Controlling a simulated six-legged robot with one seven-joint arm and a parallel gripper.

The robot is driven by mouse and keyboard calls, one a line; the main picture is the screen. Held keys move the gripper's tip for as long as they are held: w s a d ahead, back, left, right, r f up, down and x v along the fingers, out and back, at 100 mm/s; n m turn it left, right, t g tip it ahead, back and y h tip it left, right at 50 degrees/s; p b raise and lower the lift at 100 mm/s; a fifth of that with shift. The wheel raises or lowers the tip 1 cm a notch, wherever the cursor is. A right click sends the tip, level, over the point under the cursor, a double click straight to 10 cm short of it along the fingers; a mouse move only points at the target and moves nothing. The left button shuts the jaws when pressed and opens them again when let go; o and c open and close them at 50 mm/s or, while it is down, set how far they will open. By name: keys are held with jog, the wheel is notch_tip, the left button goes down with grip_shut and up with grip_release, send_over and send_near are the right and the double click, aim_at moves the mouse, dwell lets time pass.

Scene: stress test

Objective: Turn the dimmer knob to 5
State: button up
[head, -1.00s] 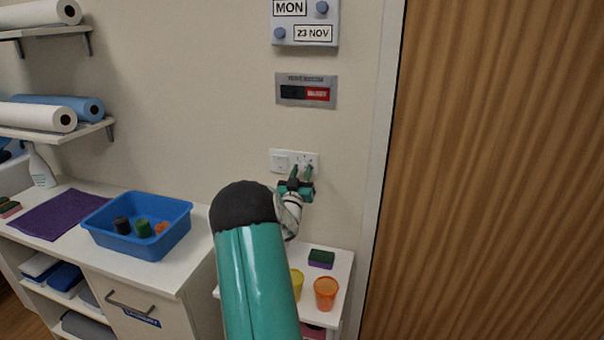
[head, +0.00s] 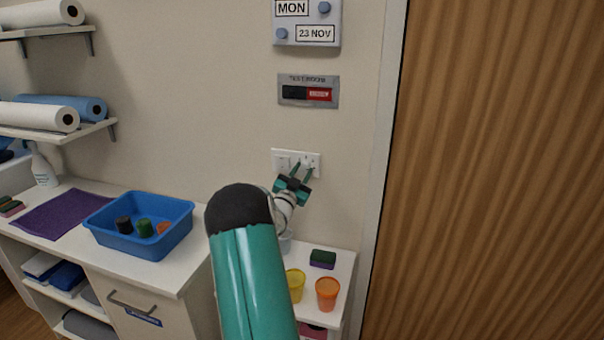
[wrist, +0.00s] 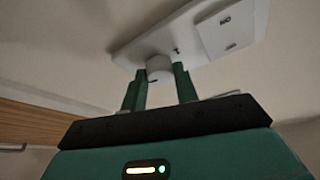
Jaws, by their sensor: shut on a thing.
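The white wall plate (head: 278,157) is below the sign on the wall; it also shows in the wrist view (wrist: 150,42). It carries a flat switch (wrist: 228,32) and the round white dimmer knob (wrist: 159,66). The fingers hide most of the knob in the head view. I cannot read any scale numbers or the knob's setting.
A low white table (head: 333,262) below holds a yellow cup (head: 296,286), an orange cup (head: 327,294) and a sponge (head: 322,259). A blue tray (head: 139,238) stands on the counter at left. A wooden door (head: 490,170) is at right.

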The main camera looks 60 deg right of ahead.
jog(key=o, duration=1)
jog(key=shift+c, duration=0.2)
jog(key=shift+a, duration=0.15)
jog(key=v, duration=1.3)
jog(key=shift+a, duration=0.3)
jog(key=shift+w+f, duration=0.1)
